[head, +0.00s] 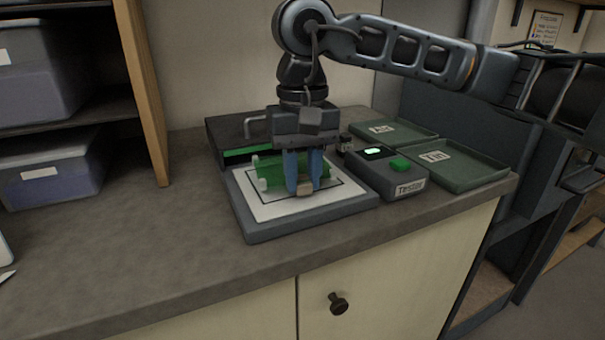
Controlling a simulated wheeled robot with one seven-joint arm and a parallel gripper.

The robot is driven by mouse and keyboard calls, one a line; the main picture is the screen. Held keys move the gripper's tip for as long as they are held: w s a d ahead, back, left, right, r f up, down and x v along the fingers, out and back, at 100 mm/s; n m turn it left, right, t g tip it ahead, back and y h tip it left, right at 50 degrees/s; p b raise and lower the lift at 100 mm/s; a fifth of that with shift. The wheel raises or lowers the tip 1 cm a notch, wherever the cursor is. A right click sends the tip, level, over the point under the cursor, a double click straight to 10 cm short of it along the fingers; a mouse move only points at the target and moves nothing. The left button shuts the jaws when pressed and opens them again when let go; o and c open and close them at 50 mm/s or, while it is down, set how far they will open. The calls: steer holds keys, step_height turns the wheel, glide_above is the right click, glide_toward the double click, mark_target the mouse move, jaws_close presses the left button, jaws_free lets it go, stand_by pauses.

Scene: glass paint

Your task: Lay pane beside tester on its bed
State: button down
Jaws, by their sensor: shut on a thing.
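A green pane (265,172) with pale ends shows behind and to the left of the fingers of my gripper (304,184). The gripper points down and is shut on the pane. The fingers hide part of the pane, and a small tan piece shows between the fingertips. The pane is over the bed (258,231), a grey slab with a white sheet and a black outline; I cannot tell whether it touches the sheet. The tester (384,176), a dark grey box with a lit screen and a green button, stands just right of the bed.
Two green trays with labels (395,133) (470,172) lie behind and right of the tester. A small dark jar (345,143) stands behind the tester. A dark box (225,131) is behind the bed. The counter (130,255) is clear at left front.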

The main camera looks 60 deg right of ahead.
steer(key=shift+f+b, duration=0.35)
steer(key=shift+b, duration=0.45)
steer(key=shift+b, duration=1.25)
stand_by(0.6)
steer(key=shift+f+b, duration=0.25)
steer(key=shift+b, duration=0.15)
stand_by(0.8)
steer(key=c, duration=0.8)
jaws_free()
steer(key=shift+r, duration=3.95)
